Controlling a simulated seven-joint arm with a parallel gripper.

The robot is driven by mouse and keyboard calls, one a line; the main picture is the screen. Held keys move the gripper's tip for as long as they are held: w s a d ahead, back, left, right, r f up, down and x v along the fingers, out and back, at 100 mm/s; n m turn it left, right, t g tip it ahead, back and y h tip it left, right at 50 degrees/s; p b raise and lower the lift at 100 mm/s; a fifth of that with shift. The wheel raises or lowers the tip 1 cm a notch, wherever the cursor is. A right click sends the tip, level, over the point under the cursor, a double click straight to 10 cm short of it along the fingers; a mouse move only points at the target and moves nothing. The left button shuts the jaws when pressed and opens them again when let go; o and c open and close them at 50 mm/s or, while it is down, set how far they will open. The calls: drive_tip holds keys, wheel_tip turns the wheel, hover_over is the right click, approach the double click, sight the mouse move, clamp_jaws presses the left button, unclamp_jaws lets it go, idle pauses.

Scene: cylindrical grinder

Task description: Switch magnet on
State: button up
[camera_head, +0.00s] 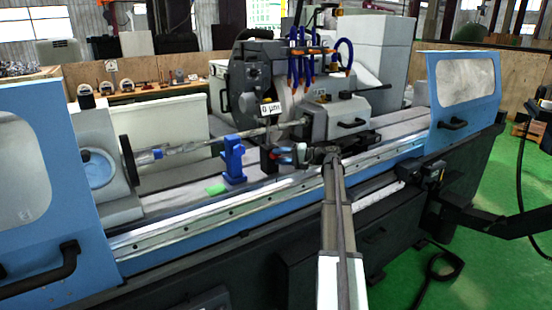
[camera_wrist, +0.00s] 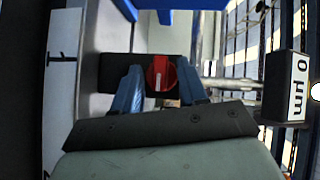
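The magnet switch is a red round knob (camera_wrist: 160,77) with a pale mark, on a dark block (camera_wrist: 117,67) in the wrist view. In the head view the dark magnet base (camera_head: 268,158) stands on the machine bed, below a small display reading 0 µm (camera_head: 270,108). That display also shows at the right of the wrist view (camera_wrist: 288,88). My gripper (camera_wrist: 160,67) has its two blue fingers apart, one on each side of the knob. A gap shows at the left finger; contact at the right finger is unclear. In the head view my gripper (camera_head: 282,154) is at the base's right side, knob hidden.
A blue support (camera_head: 233,160) stands left of the magnet base, with a green piece (camera_head: 215,188) beside it. A long shaft (camera_head: 190,149) runs behind toward the grinding wheel housing (camera_head: 252,80). Blue doors (camera_head: 465,85) stand at both ends of the machine.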

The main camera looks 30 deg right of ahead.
drive_tip(key=v, duration=0.6)
idle(0.4)
drive_tip(key=shift+s, duration=0.15)
